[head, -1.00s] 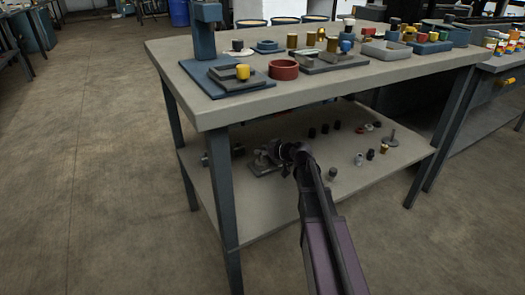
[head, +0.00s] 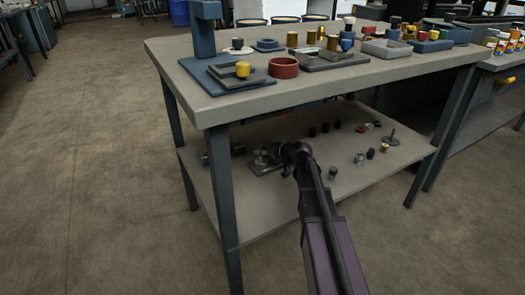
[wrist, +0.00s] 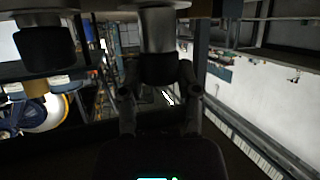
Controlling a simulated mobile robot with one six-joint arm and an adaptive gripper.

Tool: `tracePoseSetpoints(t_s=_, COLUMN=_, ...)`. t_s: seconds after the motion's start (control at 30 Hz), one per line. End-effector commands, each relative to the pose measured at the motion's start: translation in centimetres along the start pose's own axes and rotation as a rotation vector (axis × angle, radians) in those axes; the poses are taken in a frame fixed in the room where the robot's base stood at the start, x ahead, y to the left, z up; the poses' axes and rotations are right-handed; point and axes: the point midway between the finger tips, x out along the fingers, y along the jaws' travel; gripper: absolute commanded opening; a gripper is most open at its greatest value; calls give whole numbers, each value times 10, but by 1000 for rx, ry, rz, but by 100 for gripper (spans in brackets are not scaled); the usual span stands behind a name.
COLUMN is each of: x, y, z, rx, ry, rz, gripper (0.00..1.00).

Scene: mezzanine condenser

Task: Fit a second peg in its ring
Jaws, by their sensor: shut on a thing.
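My gripper (wrist: 160,92) is shut on the dark end of a peg (wrist: 160,68) in the wrist view. A light grey cylindrical part (wrist: 158,30) continues from that dark end toward the top edge. Whether this peg sits inside a ring I cannot tell. A second dark-ended piece (wrist: 45,48) with a grey part behind it stands apart at the left. In the head view my gripper (head: 287,150) is low over the table's lower shelf, beside a grey fixture (head: 262,160). My arm hides part of the fixture and the held peg.
The lower shelf (head: 215,185) also carries several small dark, grey, red and brass pieces, mainly right of my arm, such as a grey flanged piece (head: 391,139). The tabletop (head: 225,112) is close above my gripper, with trays and a red ring (head: 284,68). A table leg (head: 226,205) stands at front left.

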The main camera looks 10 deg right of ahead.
Motion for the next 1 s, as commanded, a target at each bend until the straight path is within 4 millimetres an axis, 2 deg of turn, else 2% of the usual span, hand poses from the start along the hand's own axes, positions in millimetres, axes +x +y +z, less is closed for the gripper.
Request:
tracePoseSetpoints(t_s=0.67, x=-2, y=0, z=-6, rx=0, ry=0, rz=0, gripper=0)
tracePoseSetpoints(t_s=0.87, x=-7, y=0, z=-17, rx=0, ry=0, rz=0, gripper=0)
tracePoseSetpoints(t_s=1.0, x=-14, y=0, z=-33, rx=0, ry=0, rz=0, gripper=0)
